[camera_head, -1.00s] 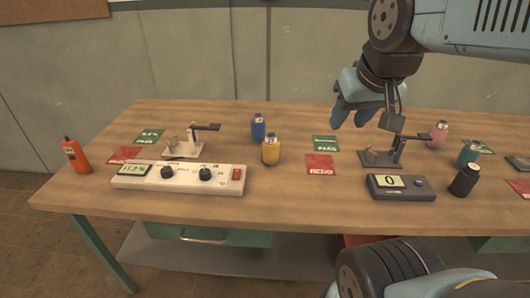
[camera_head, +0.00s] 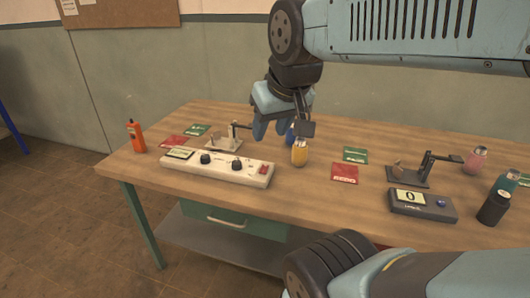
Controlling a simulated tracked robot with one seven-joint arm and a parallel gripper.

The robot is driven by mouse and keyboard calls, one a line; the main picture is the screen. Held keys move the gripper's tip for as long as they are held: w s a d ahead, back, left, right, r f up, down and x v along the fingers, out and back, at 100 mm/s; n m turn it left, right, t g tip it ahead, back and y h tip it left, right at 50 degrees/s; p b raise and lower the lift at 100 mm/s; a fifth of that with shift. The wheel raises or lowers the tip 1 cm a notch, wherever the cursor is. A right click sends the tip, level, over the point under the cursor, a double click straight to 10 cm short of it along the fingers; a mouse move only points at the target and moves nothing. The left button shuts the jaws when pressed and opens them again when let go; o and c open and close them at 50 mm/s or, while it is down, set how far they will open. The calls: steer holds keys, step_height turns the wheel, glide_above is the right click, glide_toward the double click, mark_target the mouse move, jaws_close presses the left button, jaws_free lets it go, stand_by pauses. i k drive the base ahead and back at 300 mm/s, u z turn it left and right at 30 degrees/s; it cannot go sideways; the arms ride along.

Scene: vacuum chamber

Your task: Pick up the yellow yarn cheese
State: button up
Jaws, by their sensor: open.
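The yellow yarn cheese (camera_head: 300,153) is a small yellow, rounded-cylinder item with a pale label on top. It stands upright on the wooden table, behind the right end of the white control box. My gripper (camera_head: 268,132) hangs above the table, up and to the left of the yellow item, with its blue-grey fingers pointing down. It is open, and I see nothing held in it. A blue item (camera_head: 290,133) of similar shape stands behind the yellow one, partly hidden by my gripper.
The white control box (camera_head: 216,166) lies in front. An orange device (camera_head: 136,135) stands at the table's left end. A red card (camera_head: 344,173) and a green card (camera_head: 355,155) lie right of the yellow item. A dark meter (camera_head: 422,205), pink bottle (camera_head: 475,160) and black bottle (camera_head: 494,207) stand farther right.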

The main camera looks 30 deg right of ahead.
mark_target(300, 149)
steer(key=z, duration=0.65)
steer(key=i, duration=0.1)
steer(key=u, duration=2.05)
steer(key=k, duration=1.75)
steer(key=z, duration=0.9)
steer(key=i, duration=1)
steer(key=z, duration=0.05)
